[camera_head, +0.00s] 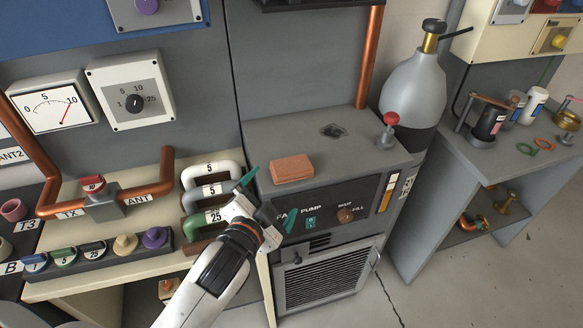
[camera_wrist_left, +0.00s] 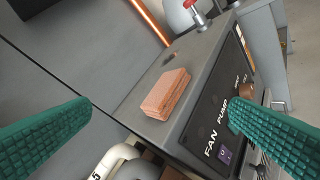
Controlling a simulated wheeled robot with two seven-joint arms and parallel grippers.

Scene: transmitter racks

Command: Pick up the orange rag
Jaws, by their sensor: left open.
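The orange rag (camera_head: 292,168) is a folded, flat block lying on top of the grey fan and pump cabinet (camera_head: 335,158), near its left front edge. It also shows near the middle of the left wrist view (camera_wrist_left: 166,94). My left gripper (camera_head: 268,197) is open and empty, in front of the rag and apart from it. Its green fingers are spread to either side in the left wrist view (camera_wrist_left: 160,135), with the rag beyond them. My right gripper is not in view.
A red-topped valve (camera_head: 389,128) and a grey cylinder (camera_head: 412,82) stand at the cabinet's right. Labelled handles (camera_head: 213,169) stand at the left, close to my gripper. A copper pipe (camera_head: 369,55) rises at the cabinet's back. The cabinet top around the rag is mostly clear.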

